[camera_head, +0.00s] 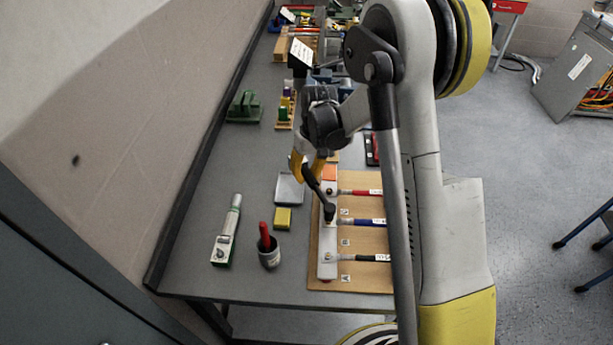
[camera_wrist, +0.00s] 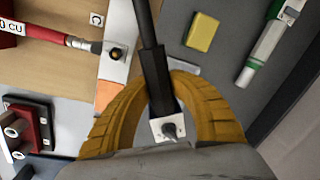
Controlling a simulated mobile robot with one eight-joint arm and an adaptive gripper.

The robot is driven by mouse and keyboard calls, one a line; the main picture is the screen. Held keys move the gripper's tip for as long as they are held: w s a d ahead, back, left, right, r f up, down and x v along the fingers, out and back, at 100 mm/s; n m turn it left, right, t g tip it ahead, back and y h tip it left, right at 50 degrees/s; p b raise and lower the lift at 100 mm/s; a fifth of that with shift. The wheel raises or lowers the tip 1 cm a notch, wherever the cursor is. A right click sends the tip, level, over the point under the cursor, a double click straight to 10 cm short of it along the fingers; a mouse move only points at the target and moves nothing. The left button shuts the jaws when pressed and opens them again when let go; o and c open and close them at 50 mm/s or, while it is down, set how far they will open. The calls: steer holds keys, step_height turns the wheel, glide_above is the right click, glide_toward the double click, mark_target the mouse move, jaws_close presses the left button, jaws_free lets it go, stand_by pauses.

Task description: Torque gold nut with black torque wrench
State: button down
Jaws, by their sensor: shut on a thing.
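My gripper (camera_head: 314,165) has its yellow fingers closed around the handle of the black torque wrench (camera_head: 312,180). In the wrist view my gripper (camera_wrist: 160,100) holds the wrench (camera_wrist: 155,75) between its fingers, with a light square end and a grey tip below. In the head view the wrench slants down to the bar's middle post, its head by the blue cable's lug; I cannot tell whether it is seated. A gold nut (camera_wrist: 116,53) shows on the red cable's lug in the wrist view. Any nut under the wrench head is hidden.
Red, blue and black cables (camera_head: 370,257) run to a pale bar (camera_head: 327,240) on a brown board (camera_head: 362,275). Left of it are a yellow block (camera_head: 283,218), a grey tray (camera_head: 289,189), a cup with a red handle (camera_head: 269,255) and a white-green tool (camera_head: 228,232).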

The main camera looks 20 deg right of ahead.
steer(key=shift+f+b, duration=0.75)
steer(key=shift+f, duration=0.15)
stand_by(0.3)
steer(key=shift+d, duration=0.1)
steer(key=shift+d+m+b, duration=0.4)
steer(key=shift+d+m, duration=0.5)
steer(key=shift+d, duration=0.15)
steer(key=shift+d, duration=0.1)
steer(key=shift+d+m+b, duration=0.3)
steer(key=shift+d+m, duration=0.4)
steer(key=shift+d, duration=0.05)
steer(key=shift+a+n, duration=0.7)
steer(key=shift+a, duration=0.2)
steer(key=shift+r, duration=0.2)
